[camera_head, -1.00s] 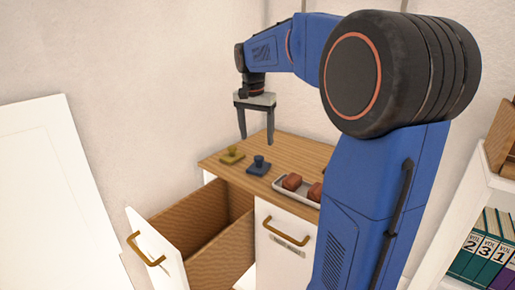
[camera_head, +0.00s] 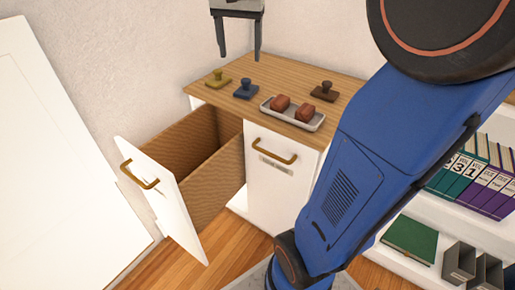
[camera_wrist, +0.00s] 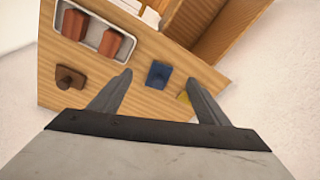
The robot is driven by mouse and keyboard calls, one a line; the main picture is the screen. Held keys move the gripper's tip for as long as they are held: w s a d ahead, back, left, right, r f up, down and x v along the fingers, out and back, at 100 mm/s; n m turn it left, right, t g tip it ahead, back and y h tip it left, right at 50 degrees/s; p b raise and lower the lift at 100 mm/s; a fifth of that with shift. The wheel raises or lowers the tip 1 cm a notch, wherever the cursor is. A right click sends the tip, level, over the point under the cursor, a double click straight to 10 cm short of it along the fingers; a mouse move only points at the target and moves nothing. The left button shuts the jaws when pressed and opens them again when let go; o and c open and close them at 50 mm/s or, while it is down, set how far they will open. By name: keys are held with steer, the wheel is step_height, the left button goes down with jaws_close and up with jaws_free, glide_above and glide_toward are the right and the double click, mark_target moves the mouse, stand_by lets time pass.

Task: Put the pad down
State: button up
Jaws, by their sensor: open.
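My gripper (camera_head: 240,58) is open and empty, pointing down above the left part of the wooden cabinet top (camera_head: 292,78). Below it stand a yellow stamp-like piece (camera_head: 217,78) and a blue one (camera_head: 246,89). In the wrist view the blue piece (camera_wrist: 158,74) shows between my fingers, and the yellow one (camera_wrist: 183,97) is partly hidden by a finger. A brown piece (camera_head: 324,91) stands farther right. A pale tray (camera_head: 290,118) holds two red-brown blocks (camera_head: 280,103). I cannot tell which of these is the pad; nothing is held.
A drawer (camera_head: 190,150) stands pulled out at the left, its white front (camera_head: 160,195) angled outward. A closed white front (camera_head: 280,170) with a brass handle is beside it. A white shelf with binders (camera_head: 480,180) stands at the right. A white panel (camera_head: 50,150) leans at the left.

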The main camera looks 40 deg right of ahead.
steer(key=s+a+f+n+t, duration=0.1)
steer(key=s+a+f+n, duration=0.2)
steer(key=s+f, duration=0.3)
steer(key=s+a+f+n+t, duration=0.1)
steer(key=s+a+f+n, duration=0.2)
steer(key=s+f, duration=0.3)
steer(key=s+a+f+n+t+y, duration=0.1)
steer(key=s+a+f+n, duration=0.2)
steer(key=s+f, duration=0.3)
steer(key=s, duration=0.5)
steer(key=shift+a, duration=0.4)
steer(key=shift+o, duration=0.3)
step_height(320, 180, up, 20)
steer(key=f+m+g, duration=0.1)
steer(key=m+g, duration=0.3)
steer(key=m, duration=0.7)
glide_above(246, 79)
step_height(246, 79, down, 11)
steer(key=shift+f, duration=0.1)
steer(key=shift+s+a+f, duration=0.1)
steer(key=shift+s+f, duration=0.05)
steer(key=shift+f, duration=2.45)
